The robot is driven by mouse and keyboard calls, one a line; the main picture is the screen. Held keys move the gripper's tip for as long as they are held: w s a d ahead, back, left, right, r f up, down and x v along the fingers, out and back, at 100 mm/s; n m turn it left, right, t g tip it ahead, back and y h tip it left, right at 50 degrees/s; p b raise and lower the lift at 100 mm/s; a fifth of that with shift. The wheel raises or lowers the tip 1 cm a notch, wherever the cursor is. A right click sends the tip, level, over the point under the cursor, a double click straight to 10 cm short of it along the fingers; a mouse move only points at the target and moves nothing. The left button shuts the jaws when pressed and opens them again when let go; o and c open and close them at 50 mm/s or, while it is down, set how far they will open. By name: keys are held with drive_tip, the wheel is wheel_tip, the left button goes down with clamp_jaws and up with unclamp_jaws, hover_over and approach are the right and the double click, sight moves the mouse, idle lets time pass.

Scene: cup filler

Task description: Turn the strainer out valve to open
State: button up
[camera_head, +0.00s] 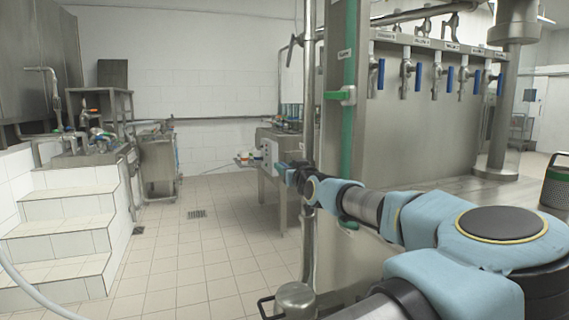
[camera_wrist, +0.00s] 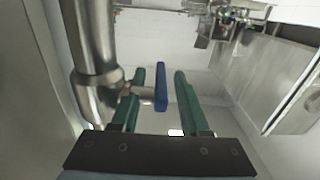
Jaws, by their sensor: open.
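A blue valve handle (camera_wrist: 161,87) stands between the two green fingers of my gripper (camera_wrist: 160,74) in the wrist view. The handle sits on a short metal stem from a thick steel pipe (camera_wrist: 95,62) at the left. My gripper is open, with a finger on either side of the handle; the handle looks nearer the left finger, with a gap to the right one. I cannot tell whether either finger touches it. In the head view my gripper (camera_head: 284,169) is small, at the far end of my arm, left of the upright pipe. The valve's label is not readable.
A row of blue-handled valves (camera_head: 436,82) hangs on the steel tank (camera_head: 420,140) at the right. An upright pipe (camera_head: 308,120) stands close to my arm. Tiled steps (camera_head: 65,235) are at the left; the floor (camera_head: 205,260) between is clear.

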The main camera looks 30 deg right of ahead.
drive_tip(key=shift+w+d, duration=0.1)
drive_tip(key=shift+w, duration=0.9)
clamp_jaws()
idle(0.8)
